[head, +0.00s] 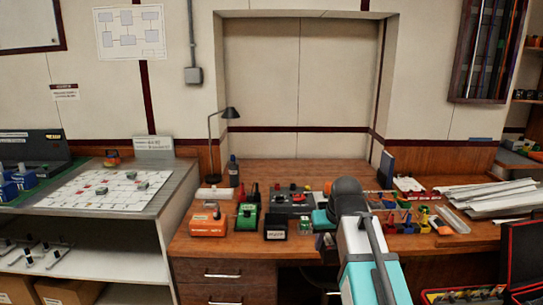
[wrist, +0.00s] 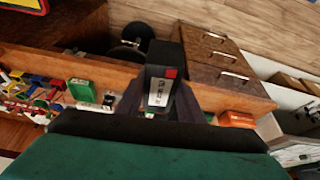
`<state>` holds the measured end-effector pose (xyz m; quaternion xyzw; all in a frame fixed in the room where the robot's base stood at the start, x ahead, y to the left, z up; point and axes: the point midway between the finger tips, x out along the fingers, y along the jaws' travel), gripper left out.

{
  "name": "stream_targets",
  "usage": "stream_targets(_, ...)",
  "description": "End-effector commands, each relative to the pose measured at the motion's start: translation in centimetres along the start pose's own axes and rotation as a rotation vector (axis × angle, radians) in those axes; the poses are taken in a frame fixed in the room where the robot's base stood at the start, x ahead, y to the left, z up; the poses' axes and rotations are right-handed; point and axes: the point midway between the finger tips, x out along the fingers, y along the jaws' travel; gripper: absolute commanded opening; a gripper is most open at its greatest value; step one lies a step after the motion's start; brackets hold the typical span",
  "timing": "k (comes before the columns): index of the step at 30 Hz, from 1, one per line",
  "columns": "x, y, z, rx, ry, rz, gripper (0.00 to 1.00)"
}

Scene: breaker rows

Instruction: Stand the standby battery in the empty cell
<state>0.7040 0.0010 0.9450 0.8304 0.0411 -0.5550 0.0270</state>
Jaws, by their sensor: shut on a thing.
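The standby battery (wrist: 162,78) is a black block with a white label and a red mark, seen in the wrist view. My gripper (wrist: 162,100) is shut on it, with a dark finger on each side. The battery is held in front of the desk's edge, with the drawers and floor behind it. In the head view my own arm covers the gripper, and I cannot make out the battery there. A black box (head: 276,228) stands at the desk's front edge. I cannot tell whether it holds the empty cell.
The wooden desk (head: 225,250) carries an orange box (head: 207,222), a green box (head: 247,217), a grey device (head: 293,203) and a desk lamp (head: 230,113). Small coloured parts (head: 405,223) and papers (head: 490,195) lie at right. A grey-topped bench (head: 168,188) stands at left.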

Motion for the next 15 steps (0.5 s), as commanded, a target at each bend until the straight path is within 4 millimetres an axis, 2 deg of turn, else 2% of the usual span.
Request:
stream_targets(6, -0.08, 0.1, -0.08, 0.079, 0.003, 0.033, 0.0)
stream_targets(15, -0.07, 0.12, -0.08, 0.092, 0.002, 0.039, 0.0)
